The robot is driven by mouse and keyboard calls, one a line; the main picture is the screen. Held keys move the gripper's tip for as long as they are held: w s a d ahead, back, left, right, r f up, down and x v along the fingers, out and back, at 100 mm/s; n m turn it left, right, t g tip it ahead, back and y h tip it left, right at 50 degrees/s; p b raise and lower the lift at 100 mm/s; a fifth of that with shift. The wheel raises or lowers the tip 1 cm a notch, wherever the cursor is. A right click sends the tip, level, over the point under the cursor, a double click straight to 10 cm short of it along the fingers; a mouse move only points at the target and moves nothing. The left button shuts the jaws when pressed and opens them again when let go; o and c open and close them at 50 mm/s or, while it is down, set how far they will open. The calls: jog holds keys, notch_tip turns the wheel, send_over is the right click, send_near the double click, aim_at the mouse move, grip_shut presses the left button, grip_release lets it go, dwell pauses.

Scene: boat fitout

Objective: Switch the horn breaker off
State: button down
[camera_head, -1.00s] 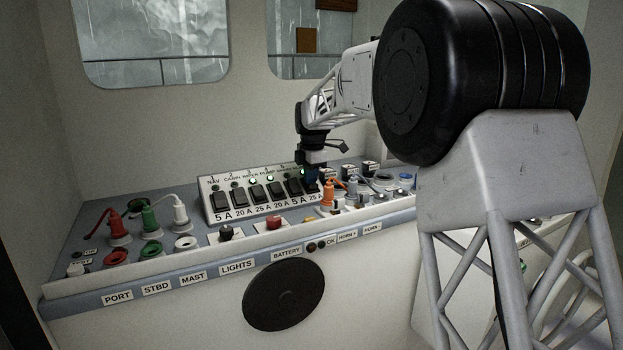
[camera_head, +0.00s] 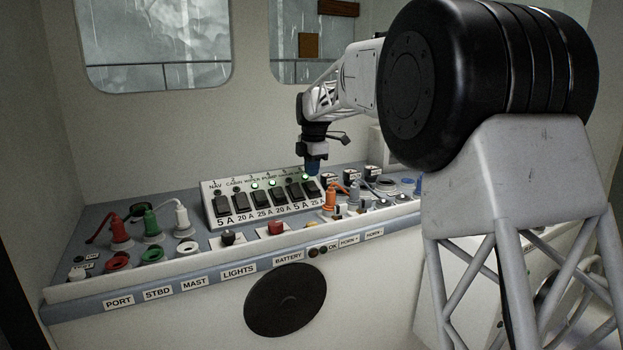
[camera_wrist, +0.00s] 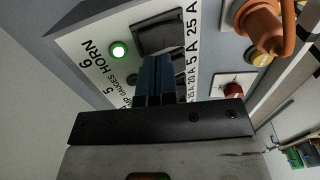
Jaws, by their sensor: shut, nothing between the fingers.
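The horn breaker (camera_wrist: 158,35), a black rocker labelled 6 HORN and 25 A, is at the top of the wrist view. In the head view it is the rightmost switch (camera_head: 312,188) on the sloped breaker panel (camera_head: 212,218). Its green lamp (camera_wrist: 119,50) is lit. My gripper (camera_wrist: 155,62) is shut and empty, its blue fingers in front of the row, covering most of the number 5 breaker. In the head view my gripper (camera_head: 313,169) is just above the horn breaker, seemingly apart from it.
Several other breakers stand left of the horn one; the lamps of 3 and 4 are green. An orange plug with cable (camera_head: 329,199) stands close at the right. A red knob (camera_head: 275,227) and a black knob (camera_head: 228,237) sit in front. Space above the panel is clear.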

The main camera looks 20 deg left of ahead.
aim_at(314, 189)
notch_tip(314, 189, up, 10)
jog(key=shift+r, duration=0.2)
dwell(0.5)
jog(key=shift+s+d+f+g+h, duration=0.1)
jog(key=shift+s+d+g+h, duration=0.3)
jog(key=shift+s+d, duration=0.1)
jog(key=shift+f, duration=0.15)
notch_tip(314, 189, down, 14)
jog(key=shift+w+r, duration=0.1)
jog(key=shift+r, duration=0.05)
dwell(0.8)
